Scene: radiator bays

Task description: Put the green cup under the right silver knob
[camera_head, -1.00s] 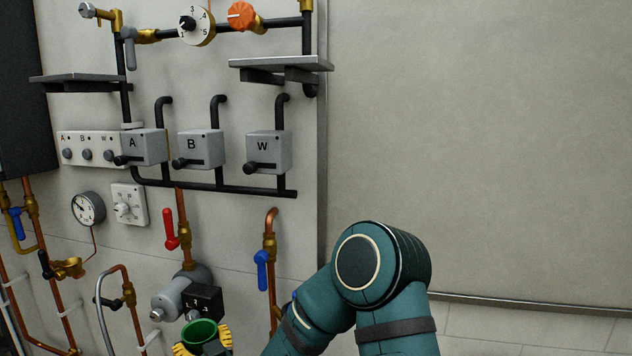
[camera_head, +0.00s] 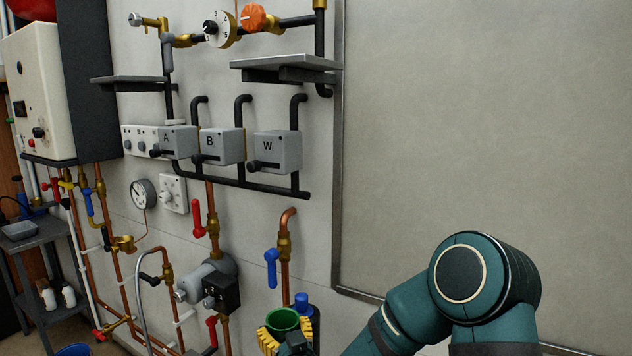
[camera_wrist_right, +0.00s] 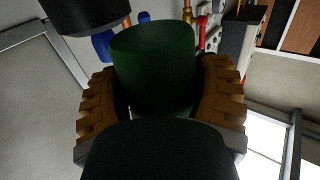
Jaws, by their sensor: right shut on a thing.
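The green cup (camera_head: 282,319) is upright between the yellow-brown ridged fingers of my right gripper (camera_head: 286,333), low in the head view. In the right wrist view the cup (camera_wrist_right: 152,70) fills the space between the fingers of the gripper (camera_wrist_right: 160,95), which are shut on it. A silver knob (camera_head: 135,19) sits on a brass fitting at the upper left of the pipework, above a grey shelf (camera_head: 140,81). I cannot tell whether it is the right silver knob. My left gripper is out of view.
A second grey shelf (camera_head: 280,64) is fixed right of the first, under the orange knob (camera_head: 253,17). Grey boxes, including box W (camera_head: 278,152), hang below. A blue lever (camera_head: 271,268) and copper pipe are above the cup. The wall panel (camera_head: 470,150) at right is bare.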

